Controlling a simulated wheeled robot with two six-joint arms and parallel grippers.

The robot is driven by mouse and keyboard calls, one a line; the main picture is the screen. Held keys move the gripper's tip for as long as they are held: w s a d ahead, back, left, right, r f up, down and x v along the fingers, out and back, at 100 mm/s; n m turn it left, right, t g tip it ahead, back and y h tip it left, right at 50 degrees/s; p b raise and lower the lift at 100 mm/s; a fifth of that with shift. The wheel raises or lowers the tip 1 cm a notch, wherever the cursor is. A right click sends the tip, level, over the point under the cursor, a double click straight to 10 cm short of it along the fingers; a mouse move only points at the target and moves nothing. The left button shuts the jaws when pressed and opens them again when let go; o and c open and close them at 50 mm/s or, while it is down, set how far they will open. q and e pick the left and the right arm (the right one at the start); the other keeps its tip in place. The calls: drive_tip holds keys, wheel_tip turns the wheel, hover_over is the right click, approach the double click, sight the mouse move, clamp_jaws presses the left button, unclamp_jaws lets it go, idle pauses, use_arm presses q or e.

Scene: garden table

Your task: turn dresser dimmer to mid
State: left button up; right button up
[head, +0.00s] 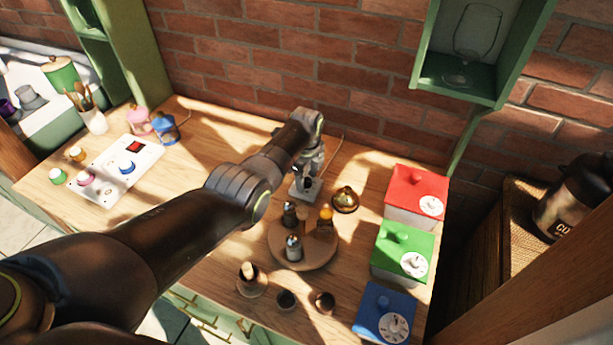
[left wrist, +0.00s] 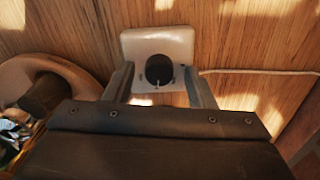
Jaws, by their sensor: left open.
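The dimmer (left wrist: 129,42) is a white, rounded-square plate with a black round knob (left wrist: 158,70) that has a pale mark on its near side, toward the bottom of the left wrist view. In the head view the dimmer plate (head: 306,189) lies on the wooden table, partly hidden under my left gripper (head: 311,172). My left gripper is open and points down over the dimmer. In the left wrist view its two fingers (left wrist: 160,78) stand left and right of the knob, with visible gaps; I cannot tell their exact height. My right gripper is not in view.
A round wooden tray (head: 302,262) with several shakers stands in front of the dimmer. A brass bell-like object (head: 345,199) is close on its right. Red (head: 416,186), green and blue boxes with dials line the right edge. A cord runs from the dimmer.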

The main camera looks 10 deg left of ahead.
sight(307, 180)
use_arm(q)
drive_tip(key=shift+r, duration=0.3)
wheel_tip(307, 180, up, 5)
drive_tip(key=shift+f+p, duration=0.1)
drive_tip(key=shift+p, duration=0.55)
wheel_tip(307, 180, up, 12)
drive_tip(key=b, duration=0.2)
drive_tip(key=shift+s+f, duration=0.1)
